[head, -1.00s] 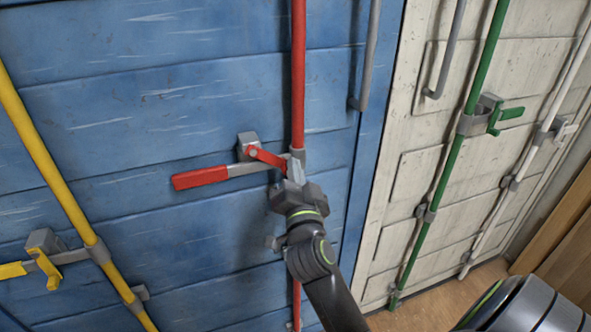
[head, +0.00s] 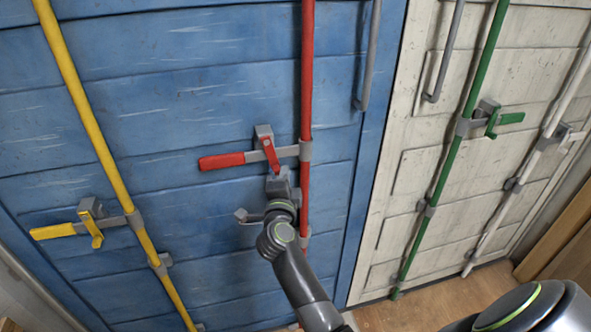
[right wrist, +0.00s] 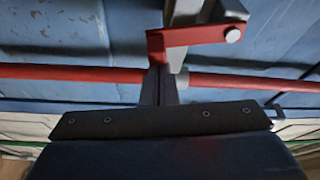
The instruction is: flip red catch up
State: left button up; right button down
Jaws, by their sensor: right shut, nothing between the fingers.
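The red catch (head: 271,155) hangs steeply down from its pivot on a grey block (head: 263,132), across the grey bar of the red-gripped handle (head: 222,161). In the right wrist view the catch (right wrist: 195,37) crosses the top, its pivot at the right and its bent free end at the left. My right gripper (head: 279,176) is shut and empty, just below the catch's lower end. In the right wrist view its fingertips (right wrist: 159,84) are close by the free end; I cannot tell whether they touch. My left gripper is not in view.
The red rod (head: 307,70) runs upright just right of my right gripper. A yellow rod (head: 85,110) with a yellow catch (head: 93,236) stands left. A green rod (head: 484,70) and green catch (head: 492,124) are on the white container right. Wooden floor (head: 400,315) shows below.

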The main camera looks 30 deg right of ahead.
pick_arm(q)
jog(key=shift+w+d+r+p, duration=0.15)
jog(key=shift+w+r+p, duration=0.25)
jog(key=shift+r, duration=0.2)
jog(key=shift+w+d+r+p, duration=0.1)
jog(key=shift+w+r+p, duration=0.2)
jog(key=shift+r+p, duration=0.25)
pick_arm(e)
jog(key=shift+w+a+f+m+g, duration=0.2)
jog(key=shift+a+m, duration=0.2)
jog(key=shift+a, duration=0.05)
jog(key=shift+w+a+f+m+g, duration=0.2)
jog(key=shift+a+m, duration=0.2)
jog(key=shift+a, duration=0.05)
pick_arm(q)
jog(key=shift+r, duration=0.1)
